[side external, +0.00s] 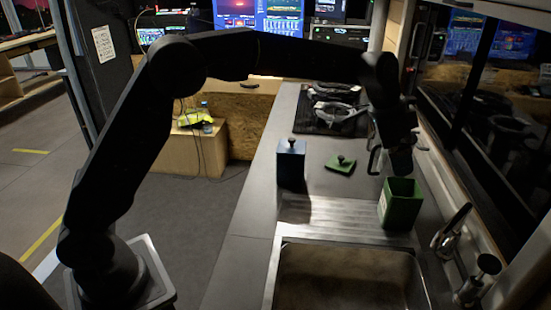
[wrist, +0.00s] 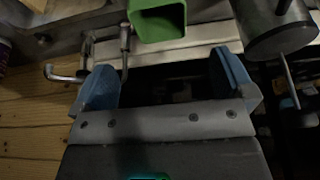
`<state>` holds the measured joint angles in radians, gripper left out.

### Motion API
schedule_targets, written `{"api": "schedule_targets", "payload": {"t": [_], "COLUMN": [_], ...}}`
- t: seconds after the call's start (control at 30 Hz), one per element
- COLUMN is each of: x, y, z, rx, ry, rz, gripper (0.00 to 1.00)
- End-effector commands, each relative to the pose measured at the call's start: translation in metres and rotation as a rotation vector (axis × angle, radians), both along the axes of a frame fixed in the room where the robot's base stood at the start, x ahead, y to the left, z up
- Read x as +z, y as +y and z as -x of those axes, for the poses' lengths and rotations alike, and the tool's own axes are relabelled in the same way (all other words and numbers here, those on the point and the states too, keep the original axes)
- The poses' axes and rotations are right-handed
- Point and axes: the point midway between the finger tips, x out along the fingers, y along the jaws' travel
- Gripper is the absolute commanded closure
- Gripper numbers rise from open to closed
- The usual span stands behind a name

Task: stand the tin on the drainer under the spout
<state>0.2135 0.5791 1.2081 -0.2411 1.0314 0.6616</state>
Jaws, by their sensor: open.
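The green tin (side external: 400,205) stands upright, open at the top, at the right end of the ribbed drainer (side external: 318,213). It also shows at the top of the wrist view (wrist: 158,20). My gripper (side external: 388,162) hangs just above and behind the tin in the side view. In the wrist view its blue fingers (wrist: 165,78) are apart with nothing between them, and the tin lies beyond the fingertips. A chrome tap (side external: 452,232) stands right of the tin at the sink; I cannot tell whether its spout is over the tin.
A lidded dark blue tin (side external: 290,163) and a loose green lid (side external: 341,165) sit on the counter behind the drainer. The sink (side external: 345,275) is in front. A hob (side external: 330,108) lies farther back. A metal cylinder (wrist: 275,25) is at the wrist view's right.

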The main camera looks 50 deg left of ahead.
Motion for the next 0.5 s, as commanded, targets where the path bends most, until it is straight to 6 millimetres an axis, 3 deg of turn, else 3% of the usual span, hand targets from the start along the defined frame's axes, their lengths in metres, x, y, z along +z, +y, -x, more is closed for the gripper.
{"api": "schedule_targets", "payload": {"t": [0.13,0.23,0.4,0.5], "x": [0.012,0.032,0.064,0.072], "y": [0.009,0.026,0.066,0.088], "z": [0.010,0.034,0.101,0.146], "rx": [0.029,0.092,0.254,0.353], "ry": [-0.004,-0.010,-0.023,-0.033], "rz": [0.000,0.000,0.000,0.003], "gripper": [0.00,0.00,0.00,0.00]}}
